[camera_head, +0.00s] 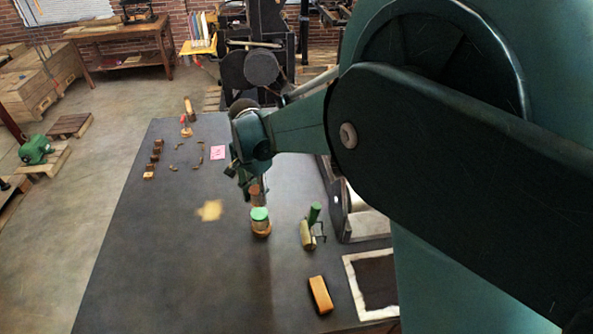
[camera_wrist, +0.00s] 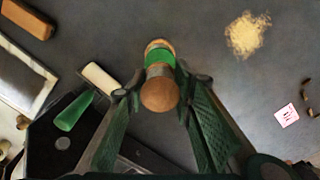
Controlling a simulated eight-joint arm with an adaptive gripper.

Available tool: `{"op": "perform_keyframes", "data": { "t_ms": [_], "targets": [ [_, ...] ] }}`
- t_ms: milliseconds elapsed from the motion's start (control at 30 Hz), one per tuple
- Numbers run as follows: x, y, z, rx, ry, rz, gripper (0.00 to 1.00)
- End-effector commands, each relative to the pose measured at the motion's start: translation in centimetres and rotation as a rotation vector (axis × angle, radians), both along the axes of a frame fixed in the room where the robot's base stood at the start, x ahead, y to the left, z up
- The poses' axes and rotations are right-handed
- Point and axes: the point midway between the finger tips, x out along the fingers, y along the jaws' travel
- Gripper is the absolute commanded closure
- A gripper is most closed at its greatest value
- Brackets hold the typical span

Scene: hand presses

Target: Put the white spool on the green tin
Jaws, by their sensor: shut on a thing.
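My gripper (camera_wrist: 160,86) is shut on a spool with a round brown end (camera_wrist: 160,96); a narrow pale band shows beyond that end. The spool also shows as a brown piece under my gripper in the head view (camera_head: 257,193). The green tin (camera_head: 260,214) has a green top, with a pale body and brown base showing below it. It stands on the dark table directly under the spool. In the wrist view the tin's green part (camera_wrist: 156,56) is partly hidden behind the spool. I cannot tell whether spool and tin touch.
A roller with a green handle (camera_head: 314,213) lies right of the tin. A brown block (camera_head: 320,294) and white-framed dark slab (camera_head: 375,282) are nearer. A yellowish patch (camera_head: 209,211) and pink card (camera_head: 218,152) lie left. The table's left front is clear.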

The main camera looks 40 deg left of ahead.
Motion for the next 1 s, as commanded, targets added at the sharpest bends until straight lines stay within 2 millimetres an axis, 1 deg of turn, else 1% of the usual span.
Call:
{"op": "perform_keyframes", "data": {
  "t_ms": [100, 167, 567, 667, 900, 1000],
  "targets": [
    [0.0, 0.0, -1.2, 0.0, 0.0, 0.0, 0.85],
    [0.0, 0.0, -1.5, 0.0, 0.0, 0.0, 0.85],
    [0.0, 0.0, -1.8, 0.0, 0.0, 0.0, 0.85],
    [0.0, 0.0, -2.5, 0.0, 0.0, 0.0, 0.85],
    [0.0, 0.0, -4.9, 0.0, 0.0, 0.0, 0.85],
    [0.0, 0.0, -5.3, 0.0, 0.0, 0.0, 0.85]
  ]
}}
